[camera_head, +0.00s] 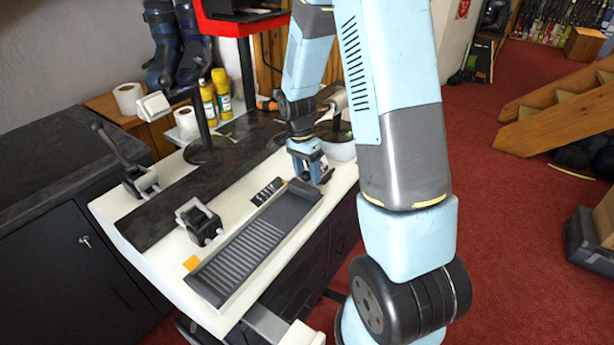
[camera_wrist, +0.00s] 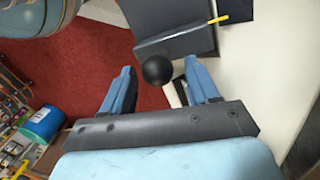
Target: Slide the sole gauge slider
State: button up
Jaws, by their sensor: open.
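The sole gauge (camera_head: 238,255) is a long dark grey tray with a ribbed bed, lying along the front edge of the white bench. Its slider (camera_head: 299,190) appears as a raised dark piece at the far end. In the wrist view, the slider (camera_wrist: 176,42) is a dark bar across the gauge, with a yellow pointer (camera_wrist: 218,19) at its side. A round black knob (camera_wrist: 158,70) shows between my fingertips, apart from both in the picture. My gripper (camera_head: 316,174) is open over the far end of the gauge; contact cannot be told.
A small black clamp (camera_head: 200,222) and a lever tool (camera_head: 139,180) stand on the bench left of the gauge. A white bowl (camera_head: 340,148) is behind my gripper. A dark post stand (camera_head: 207,148) rises farther back.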

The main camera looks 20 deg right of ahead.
aim_at(302, 183)
notch_tip(302, 183, up, 12)
jog(key=w, duration=0.2)
jog(key=shift+a, duration=0.45)
jog(key=shift+r, duration=0.1)
jog(key=s+r+n+t, duration=0.3)
jog(key=s+r+n, duration=0.3)
jog(key=s+r, duration=0.3)
jog(key=s+r+n+t+y, duration=0.1)
jog(key=s+r+n+t, duration=0.3)
jog(key=s, duration=1.1)
jog(key=shift+a+r+n+t, duration=0.15)
jog(key=shift+r+n+t, duration=0.15)
jog(key=shift+r+n, duration=1.75)
jog(key=shift+r+m, duration=0.45)
